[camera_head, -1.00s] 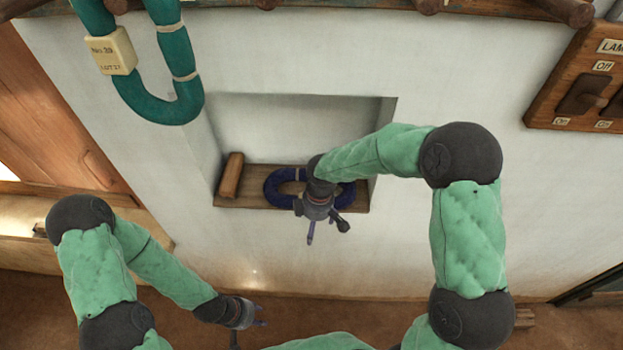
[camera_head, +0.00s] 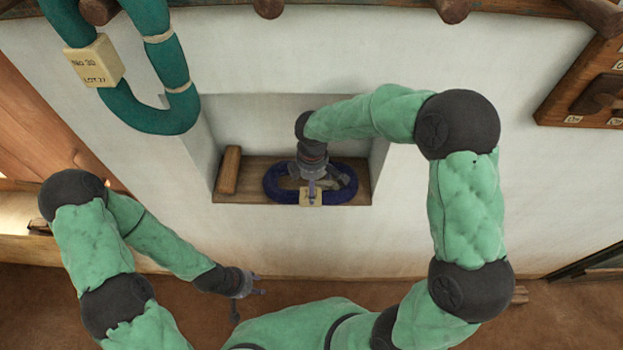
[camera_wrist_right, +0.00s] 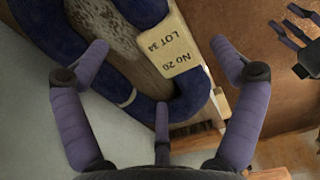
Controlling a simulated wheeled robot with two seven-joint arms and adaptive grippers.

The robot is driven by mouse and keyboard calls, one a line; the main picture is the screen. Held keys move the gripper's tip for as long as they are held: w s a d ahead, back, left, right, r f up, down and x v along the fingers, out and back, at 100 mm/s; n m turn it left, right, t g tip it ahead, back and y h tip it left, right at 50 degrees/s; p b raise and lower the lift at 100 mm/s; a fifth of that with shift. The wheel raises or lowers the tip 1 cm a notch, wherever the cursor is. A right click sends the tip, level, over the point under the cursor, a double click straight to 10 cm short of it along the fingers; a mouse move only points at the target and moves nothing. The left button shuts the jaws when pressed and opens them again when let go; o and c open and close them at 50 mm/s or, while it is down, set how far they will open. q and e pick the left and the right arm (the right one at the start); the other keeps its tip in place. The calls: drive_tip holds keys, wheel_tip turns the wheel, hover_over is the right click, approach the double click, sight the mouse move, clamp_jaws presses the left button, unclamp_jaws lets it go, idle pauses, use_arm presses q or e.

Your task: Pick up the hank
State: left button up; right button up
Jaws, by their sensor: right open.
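A dark blue hank (camera_head: 274,192) lies as a loop on the wooden shelf of a wall niche; it also shows in the right wrist view (camera_wrist_right: 60,35). Its cream tag (camera_head: 311,197) reads No 20, LOT 34 in the right wrist view (camera_wrist_right: 166,45). My right gripper (camera_head: 312,182) is over the hank, fingers spread open. In the right wrist view its open fingers (camera_wrist_right: 162,75) frame the near end of the loop, with nothing held. It hides part of the loop in the head view. My left gripper (camera_head: 250,298) is open and empty, low in front of the wall.
A teal hank (camera_head: 150,105) with a cream tag (camera_head: 95,63) hangs from a peg rail at upper left. A wooden block (camera_head: 229,170) stands at the niche's left end. The niche (camera_head: 365,190) has side walls close around. A switch board (camera_head: 590,95) is at right.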

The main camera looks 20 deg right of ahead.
drive_tip(key=shift+s+f, duration=0.15)
drive_tip(key=shift+f, duration=0.5)
wheel_tip(320, 180, down, 4)
drive_tip(key=shift+r, duration=0.1)
drive_tip(key=c, duration=1.4)
